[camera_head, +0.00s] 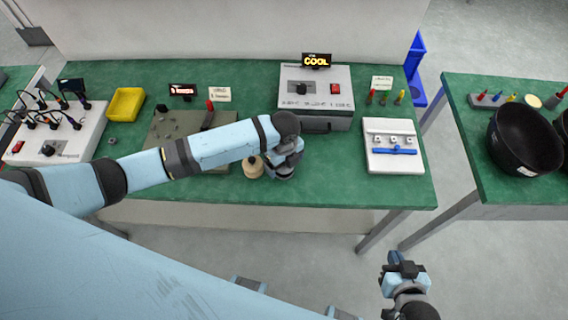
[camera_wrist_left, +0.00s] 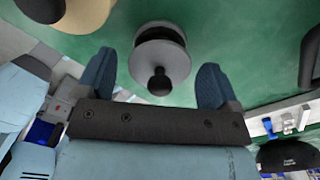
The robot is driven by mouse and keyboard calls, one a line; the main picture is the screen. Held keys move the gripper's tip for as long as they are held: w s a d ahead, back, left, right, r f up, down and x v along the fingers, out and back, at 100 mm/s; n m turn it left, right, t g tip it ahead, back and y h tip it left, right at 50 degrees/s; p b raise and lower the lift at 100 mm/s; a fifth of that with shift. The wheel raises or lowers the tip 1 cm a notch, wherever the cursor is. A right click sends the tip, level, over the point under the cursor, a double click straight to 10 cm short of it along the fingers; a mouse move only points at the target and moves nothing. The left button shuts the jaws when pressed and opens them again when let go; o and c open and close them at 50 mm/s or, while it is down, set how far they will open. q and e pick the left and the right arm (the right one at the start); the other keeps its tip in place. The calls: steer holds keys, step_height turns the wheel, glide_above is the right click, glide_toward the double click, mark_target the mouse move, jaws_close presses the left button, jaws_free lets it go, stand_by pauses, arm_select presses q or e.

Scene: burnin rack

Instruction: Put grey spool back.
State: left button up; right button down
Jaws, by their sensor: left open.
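The grey spool (camera_wrist_left: 172,60) shows in the left wrist view on the green bench top. It has round flanges and a small black knob towards my gripper. My left gripper (camera_wrist_left: 156,66) is open, with one blue fingertip on each side of the spool; I cannot see contact. In the head view my left gripper (camera_head: 288,165) is low over the front of the bench and largely hides the spool. My right gripper (camera_head: 403,268) is in front of the bench, away from the spool; its jaw opening is unclear.
A beige spool (camera_head: 253,168) stands just left of my left gripper. A grey box with a COOL sign (camera_head: 316,88) is behind, and a white tray with a blue tool (camera_head: 392,162) is right. A yellow bin (camera_head: 126,104) is further left. A second bench holds a black bowl (camera_head: 523,140).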

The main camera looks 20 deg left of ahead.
arm_select(q)
step_height(320, 180, up, 10)
steer(key=shift+r, duration=0.25)
steer(key=s+d+f+n+t+h, duration=0.1)
steer(key=s+d+f+n, duration=0.1)
steer(key=n, duration=0.1)
steer(key=s+d+f+n+t+h, duration=0.1)
steer(key=s+f+n+h, duration=0.1)
steer(key=n, duration=0.1)
steer(key=s+d+f+n+t+h, duration=0.2)
steer(key=f+n, duration=0.1)
steer(key=shift+d, duration=0.35)
steer(key=s+a+f+n+t+y, duration=0.1)
steer(key=s+a+f+n+t, duration=0.2)
steer(key=s+a+n+t, duration=0.4)
steer(key=s+a+n, duration=0.3)
steer(key=s+n, duration=0.1)
steer(key=n, duration=0.2)
steer(key=shift+s+a+f+y, duration=0.15)
steer(key=shift+a+y, duration=0.15)
steer(key=shift+a, duration=0.05)
step_height(320, 180, up, 3)
steer(key=p, duration=0.3)
steer(key=shift+a+r, duration=0.15)
steer(key=shift+r, duration=0.05)
